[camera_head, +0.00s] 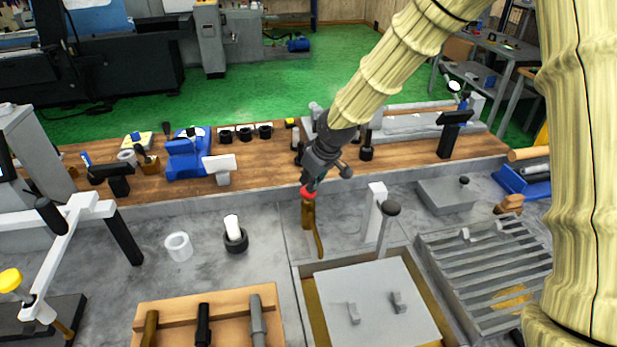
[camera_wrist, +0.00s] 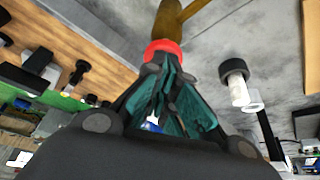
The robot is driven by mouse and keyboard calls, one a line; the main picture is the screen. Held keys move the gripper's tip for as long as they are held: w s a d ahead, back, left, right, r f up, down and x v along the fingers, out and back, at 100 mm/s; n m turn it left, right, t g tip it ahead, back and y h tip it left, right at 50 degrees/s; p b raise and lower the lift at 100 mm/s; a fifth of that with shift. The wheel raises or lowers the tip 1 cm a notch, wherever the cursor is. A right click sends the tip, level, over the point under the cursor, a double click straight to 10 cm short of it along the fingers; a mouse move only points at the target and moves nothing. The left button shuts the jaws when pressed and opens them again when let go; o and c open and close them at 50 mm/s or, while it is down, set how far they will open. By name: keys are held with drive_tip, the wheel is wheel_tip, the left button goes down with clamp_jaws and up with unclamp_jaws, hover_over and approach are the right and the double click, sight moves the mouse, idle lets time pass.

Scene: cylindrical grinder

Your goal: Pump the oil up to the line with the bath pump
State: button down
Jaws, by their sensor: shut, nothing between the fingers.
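The bath pump (camera_head: 308,213) is a brass body with a curved spout and a red knob (camera_head: 308,192) on top, standing on the grey surface behind the lidded bath (camera_head: 300,300). In the wrist view its red knob (camera_wrist: 164,46) is just beyond my fingertips, with the brass body (camera_wrist: 170,18) past it. My gripper (camera_head: 310,182) is shut and empty, pointing down at the knob from above. Its closed fingers (camera_wrist: 163,64) appear at or touching the knob; I cannot tell contact for certain. The oil and its line are not visible.
A grey post with a dark knob (camera_head: 390,208) and a white block (camera_head: 376,196) stand right of the pump. A slatted grate (camera_head: 480,262) lies further right. A wooden tool rack (camera_head: 180,306) is front left.

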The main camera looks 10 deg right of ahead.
drive_tip(key=shift+r, duration=0.1)
drive_tip(key=shift+r+p, duration=1.95)
drive_tip(key=shift+r, duration=0.5)
drive_tip(key=shift+f, duration=0.35)
drive_tip(key=shift+f+b, duration=0.3)
drive_tip(key=shift+b, duration=0.05)
drive_tip(key=shift+f, duration=0.35)
drive_tip(key=shift+f+b, duration=0.95)
drive_tip(key=shift+f, duration=0.7)
drive_tip(key=shift+r, duration=0.2)
drive_tip(key=shift+r+p, duration=1.85)
drive_tip(key=shift+r, duration=0.55)
